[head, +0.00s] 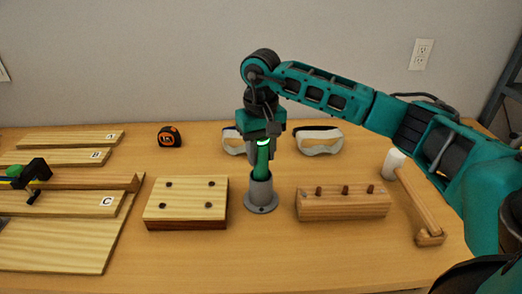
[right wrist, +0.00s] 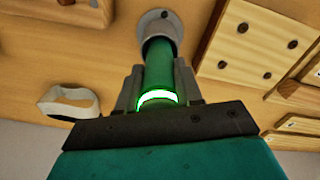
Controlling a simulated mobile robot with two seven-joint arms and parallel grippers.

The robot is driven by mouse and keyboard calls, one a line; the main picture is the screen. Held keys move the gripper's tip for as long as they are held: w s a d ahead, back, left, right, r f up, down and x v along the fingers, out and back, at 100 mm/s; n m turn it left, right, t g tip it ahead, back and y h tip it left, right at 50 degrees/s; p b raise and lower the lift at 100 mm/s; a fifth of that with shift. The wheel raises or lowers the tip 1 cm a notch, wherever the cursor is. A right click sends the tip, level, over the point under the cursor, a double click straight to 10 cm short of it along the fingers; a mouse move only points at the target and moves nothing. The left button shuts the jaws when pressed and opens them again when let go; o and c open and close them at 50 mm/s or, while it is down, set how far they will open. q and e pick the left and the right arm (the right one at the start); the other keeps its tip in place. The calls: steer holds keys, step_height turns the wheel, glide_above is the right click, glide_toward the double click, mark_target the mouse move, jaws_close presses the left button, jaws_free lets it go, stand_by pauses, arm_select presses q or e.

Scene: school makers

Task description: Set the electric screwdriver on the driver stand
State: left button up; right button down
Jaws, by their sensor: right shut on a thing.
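The electric screwdriver (head: 262,162) is a green cylinder with a bright glowing ring. It stands upright with its lower end in the mouth of the grey driver stand (head: 261,194), a short tube on a round flange on the table. My right gripper (head: 262,142) is above the stand and shut on the screwdriver. In the right wrist view the screwdriver (right wrist: 160,68) runs between the fingers of the gripper (right wrist: 159,88) to the stand (right wrist: 158,28). How deep it sits in the tube is hidden. My left gripper is not in view.
A wooden block with dark dots (head: 187,200) is left of the stand; a block with several pegs (head: 343,203) is right. Goggles (head: 318,140), a tape measure (head: 170,136), labelled boards (head: 70,139) and a mallet (head: 418,205) lie around. The front middle of the table is clear.

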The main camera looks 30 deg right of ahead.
steer(key=shift+f+b, duration=0.3)
steer(key=shift+f, duration=0.15)
steer(key=c, duration=1)
jaws_free()
steer(key=shift+r+p, duration=2.85)
steer(key=shift+r, duration=2.7)
